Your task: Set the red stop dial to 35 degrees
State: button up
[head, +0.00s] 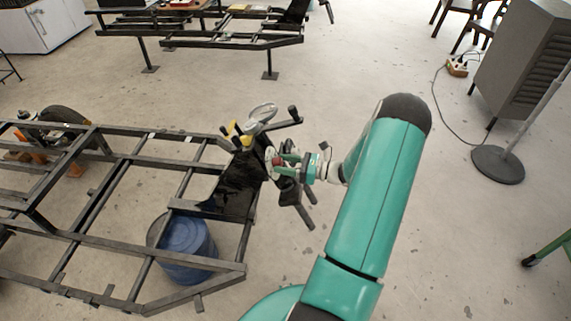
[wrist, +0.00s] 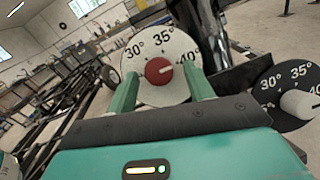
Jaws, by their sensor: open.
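The red stop dial (wrist: 157,71) is a round red knob on a white plate (wrist: 150,45) marked 30°, 35° and 40°. Its white pointer mark points right, close to the 40° label and away from 35°. My gripper (wrist: 160,76) is open, with one green finger on each side of the red knob. I cannot tell whether the fingers touch it. In the head view my gripper (head: 283,165) is at the end of the frame, and the red knob (head: 277,161) shows small between its fingers.
A second dial with a white knob (wrist: 301,103) on a dark plate stands close at the right. The black metal frame (head: 110,170) extends left, with a blue barrel (head: 186,250) beneath. Dark bars (head: 290,118) stick out around my gripper.

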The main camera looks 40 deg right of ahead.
jog(key=shift+c, duration=0.2)
jog(key=c, duration=0.9)
jog(key=shift+c, duration=0.2)
jog(key=shift+n+y, duration=0.3)
jog(key=shift+n, duration=0.3)
jog(key=n+g+y, duration=0.1)
jog(key=n, duration=0.2)
jog(key=n+g+y, duration=0.1)
jog(key=n, duration=0.2)
jog(key=shift+w+d, duration=0.2)
jog(key=n+g, duration=0.1)
jog(key=n, duration=0.3)
jog(key=n+g+y, duration=0.1)
jog(key=n+g, duration=0.1)
jog(key=n, duration=0.1)
jog(key=shift+w+d+r+n, duration=0.1)
jog(key=shift+w+d+n, duration=0.1)
jog(key=shift+n, duration=0.2)
jog(key=o, duration=1)
